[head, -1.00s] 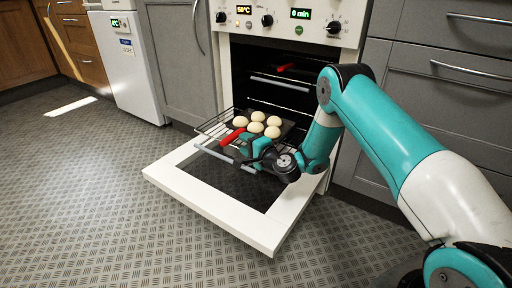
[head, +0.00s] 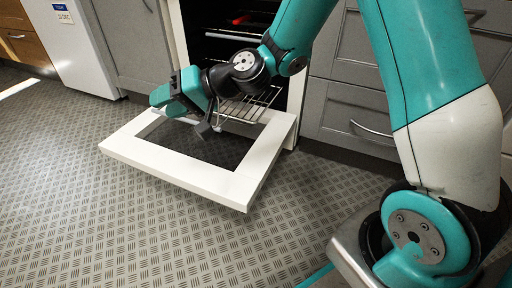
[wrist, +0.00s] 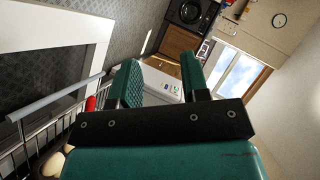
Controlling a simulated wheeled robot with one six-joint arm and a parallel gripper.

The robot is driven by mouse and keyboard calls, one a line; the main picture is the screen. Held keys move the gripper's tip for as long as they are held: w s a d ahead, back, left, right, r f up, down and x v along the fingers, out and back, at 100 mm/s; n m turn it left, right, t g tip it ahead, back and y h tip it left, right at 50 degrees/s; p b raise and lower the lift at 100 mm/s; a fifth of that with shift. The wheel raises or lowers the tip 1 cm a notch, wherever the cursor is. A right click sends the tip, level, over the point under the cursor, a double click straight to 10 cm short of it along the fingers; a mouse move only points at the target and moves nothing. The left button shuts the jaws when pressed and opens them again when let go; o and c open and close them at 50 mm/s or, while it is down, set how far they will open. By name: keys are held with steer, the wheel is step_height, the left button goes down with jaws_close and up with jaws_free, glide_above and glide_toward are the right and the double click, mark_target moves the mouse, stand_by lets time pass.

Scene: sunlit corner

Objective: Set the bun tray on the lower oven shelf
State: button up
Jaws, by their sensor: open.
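The bun tray is hidden behind my arm in the head view. In the wrist view, part of a pale bun (wrist: 52,163) and a red handle (wrist: 91,104) show at the lower left, beside the wire shelf (wrist: 40,128). The pulled-out wire shelf also shows in the head view (head: 250,107), above the lowered oven door (head: 225,186). My gripper (head: 176,94) is open and empty over the left side of the door. In the wrist view, nothing is between its fingers (wrist: 160,72). The red handle is apart from them.
The open oven (head: 222,42) has a red object (head: 241,19) on a higher level inside. A white appliance (head: 75,50) stands at the left and grey drawers (head: 355,120) at the right. The patterned floor (head: 80,210) before the door is clear.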

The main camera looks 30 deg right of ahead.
steer(key=s+d+r+n+g+h, duration=0.1)
steer(key=s+d+n+g+h, duration=0.1)
steer(key=s, duration=0.6)
steer(key=s+d+r+n+g+h, duration=0.1)
steer(key=s+d+n+g+h, duration=0.1)
steer(key=s, duration=0.7)
steer(key=s+d+r+n+g+h, duration=0.2)
steer(key=s+n+h, duration=0.1)
steer(key=s, duration=0.5)
steer(key=shift+s+g+h, duration=0.3)
steer(key=shift+s+h, duration=0.1)
steer(key=shift+h, duration=0.2)
steer(key=shift+r, duration=0.1)
step_height(320, 180, up, 51)
steer(key=p, duration=5.1)
steer(key=shift+r, duration=0.2)
